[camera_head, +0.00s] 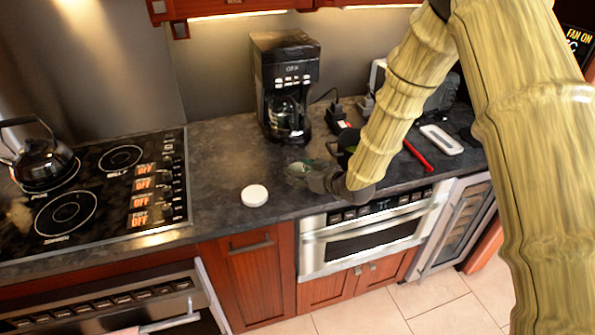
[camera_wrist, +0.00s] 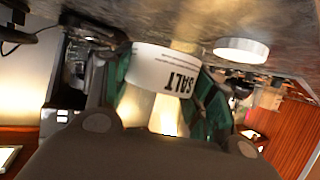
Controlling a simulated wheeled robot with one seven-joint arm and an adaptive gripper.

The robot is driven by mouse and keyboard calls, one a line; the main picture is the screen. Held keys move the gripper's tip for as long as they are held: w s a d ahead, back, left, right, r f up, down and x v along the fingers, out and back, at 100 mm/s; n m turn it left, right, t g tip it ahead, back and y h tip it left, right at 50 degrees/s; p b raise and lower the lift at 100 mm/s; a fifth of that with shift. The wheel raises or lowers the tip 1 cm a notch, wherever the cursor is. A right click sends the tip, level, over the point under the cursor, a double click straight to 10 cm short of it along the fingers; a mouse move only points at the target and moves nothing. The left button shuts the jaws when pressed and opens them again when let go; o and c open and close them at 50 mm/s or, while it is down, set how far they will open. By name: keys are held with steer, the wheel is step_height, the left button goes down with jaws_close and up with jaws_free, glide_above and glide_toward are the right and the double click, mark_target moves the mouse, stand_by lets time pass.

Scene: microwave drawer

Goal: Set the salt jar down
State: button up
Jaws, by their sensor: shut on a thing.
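The salt jar (camera_wrist: 168,68) has a white band with the word SALT, seen upside down in the wrist view, and a clear-looking body. My gripper (camera_wrist: 162,80) is shut on it, with a green finger on each side. In the head view my gripper (camera_head: 303,172) is low over the dark counter (camera_head: 218,165), in front of the coffee maker. The jar is hard to make out there. I cannot tell whether its base touches the counter.
A round white lid-like disc (camera_head: 254,195) lies on the counter left of my gripper; it also shows in the wrist view (camera_wrist: 241,48). A black coffee maker (camera_head: 285,85) stands behind. The stovetop (camera_head: 105,190) is at left. A red object (camera_head: 418,156) lies at right.

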steer(key=shift+w+a+f+p, duration=0.1)
steer(key=shift+w+a+p, duration=0.1)
steer(key=shift+w, duration=0.4)
steer(key=shift+w+a+f+p, duration=0.1)
steer(key=shift+w+a, duration=0.1)
steer(key=shift+w, duration=0.4)
steer(key=shift+f+p, duration=0.95)
steer(key=shift+f, duration=0.75)
steer(key=shift+f, duration=0.15)
steer(key=o, duration=1)
steer(key=shift+r, duration=0.25)
steer(key=shift+s+d, duration=0.2)
steer(key=shift+d, duration=0.05)
steer(key=b+v, duration=0.4)
steer(key=v, duration=0.7)
steer(key=shift+s+r+b, duration=0.15)
steer(key=shift+s+b, duration=0.1)
steer(key=shift+b, duration=0.15)
